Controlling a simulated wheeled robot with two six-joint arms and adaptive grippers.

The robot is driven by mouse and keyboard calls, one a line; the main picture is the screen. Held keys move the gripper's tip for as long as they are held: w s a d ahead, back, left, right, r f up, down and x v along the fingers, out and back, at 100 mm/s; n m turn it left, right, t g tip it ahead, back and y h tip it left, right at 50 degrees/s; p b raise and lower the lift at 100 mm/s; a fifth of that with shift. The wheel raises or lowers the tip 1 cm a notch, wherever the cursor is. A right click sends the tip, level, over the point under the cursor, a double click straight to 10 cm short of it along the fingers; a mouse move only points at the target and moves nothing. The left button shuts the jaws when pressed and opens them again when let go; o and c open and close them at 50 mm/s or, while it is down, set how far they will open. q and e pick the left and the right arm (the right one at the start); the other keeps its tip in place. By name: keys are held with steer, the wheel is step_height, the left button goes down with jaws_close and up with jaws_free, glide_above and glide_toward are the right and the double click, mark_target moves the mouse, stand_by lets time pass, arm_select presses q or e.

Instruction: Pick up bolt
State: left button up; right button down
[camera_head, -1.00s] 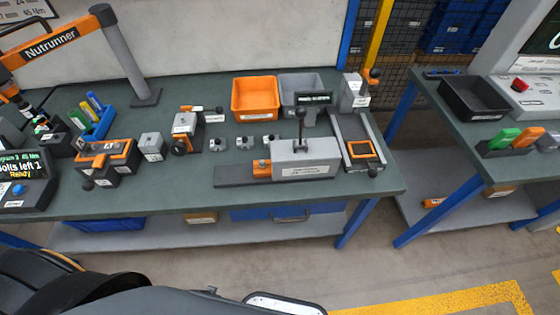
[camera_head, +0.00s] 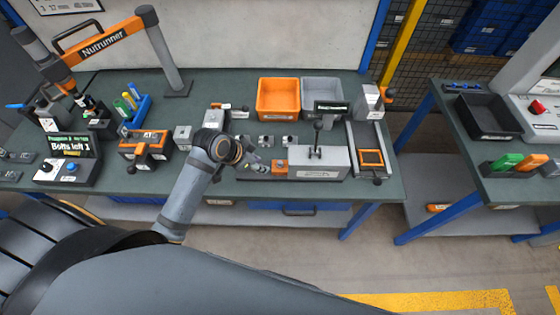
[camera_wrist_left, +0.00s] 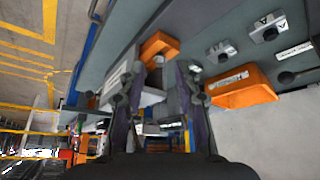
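No bolt can be picked out for certain in either view; it is too small or hidden. My left gripper (camera_head: 262,166) reaches over the table's front middle, beside the orange block (camera_head: 280,166) at the left end of the grey fixture (camera_head: 304,160). In the left wrist view its two fingers (camera_wrist_left: 157,82) stand apart with a gap between them, and I see nothing held. Small grey blocks (camera_head: 267,141) stand in a row behind the gripper; they also show in the left wrist view (camera_wrist_left: 220,51). My right gripper is not in view.
An orange bin (camera_head: 278,100) and a grey bin (camera_head: 321,94) stand at the back of the green-topped table (camera_head: 220,94). A display reading "Bolts left 1" (camera_head: 70,147) is at left. A second table with a black tray (camera_head: 485,116) stands right, across a gap.

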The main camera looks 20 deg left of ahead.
mark_target(279, 163)
arm_select(q)
steer(key=shift+m+h, duration=0.4)
steer(key=shift+m, duration=0.2)
steer(key=w+d, duration=0.1)
steer(key=w+d+f, duration=0.1)
steer(key=w+f, duration=0.1)
steer(key=w, duration=0.1)
steer(key=shift+w+d+f+p, duration=0.1)
steer(key=shift+d+f+p, duration=0.1)
steer(key=shift+d+p, duration=0.2)
steer(key=shift+w+d+f+p, duration=0.1)
steer(key=shift+w+f+p, duration=0.05)
steer(key=shift+f+p, duration=0.2)
steer(key=x, duration=0.4)
steer(key=shift+w+f+p, duration=0.15)
steer(key=shift+p, duration=0.25)
jaws_close()
